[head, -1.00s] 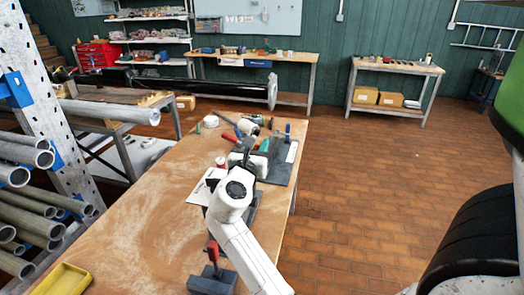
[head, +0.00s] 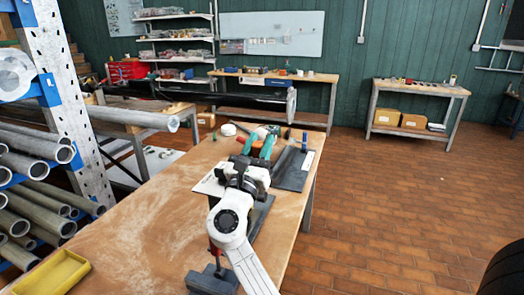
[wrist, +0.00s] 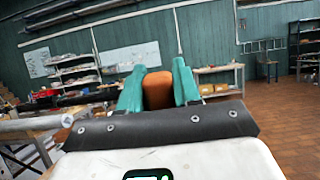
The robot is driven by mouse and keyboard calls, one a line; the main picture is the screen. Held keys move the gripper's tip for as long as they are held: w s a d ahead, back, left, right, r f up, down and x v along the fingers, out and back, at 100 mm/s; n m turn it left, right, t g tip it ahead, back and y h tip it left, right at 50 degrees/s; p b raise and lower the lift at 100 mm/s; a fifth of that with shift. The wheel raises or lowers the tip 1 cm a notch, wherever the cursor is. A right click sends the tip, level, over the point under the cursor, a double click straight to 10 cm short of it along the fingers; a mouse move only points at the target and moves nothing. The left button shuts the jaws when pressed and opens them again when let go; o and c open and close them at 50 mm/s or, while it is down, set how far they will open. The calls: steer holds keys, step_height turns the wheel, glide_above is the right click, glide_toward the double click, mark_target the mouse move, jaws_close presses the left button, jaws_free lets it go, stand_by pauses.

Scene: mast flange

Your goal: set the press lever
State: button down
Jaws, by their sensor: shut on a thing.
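My gripper (wrist: 159,80) has two teal fingers, closed on the two sides of an orange, rounded grip (wrist: 158,92), which I take to be the press lever's handle. In the head view my gripper (head: 260,142) reaches over the far part of the workbench, and its teal fingers show beyond my dark wrist. The rest of the lever and its press are hidden behind my gripper and wrist, so I cannot tell the lever's angle.
The wooden workbench (head: 150,228) holds a dark mat (head: 291,171), a white roll (head: 228,129) and a yellow tray (head: 50,275). A dark-based stand (head: 212,280) is close to my arm. A pipe rack (head: 62,100) stands left; brick floor lies open at right.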

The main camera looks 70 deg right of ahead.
steer(key=shift+f, duration=0.1)
steer(key=c, duration=0.9)
jaws_free()
steer(key=shift+a, duration=0.15)
steer(key=b+v, duration=0.2)
steer(key=v, duration=0.8)
steer(key=shift+a+f, duration=0.1)
steer(key=shift+a, duration=0.3)
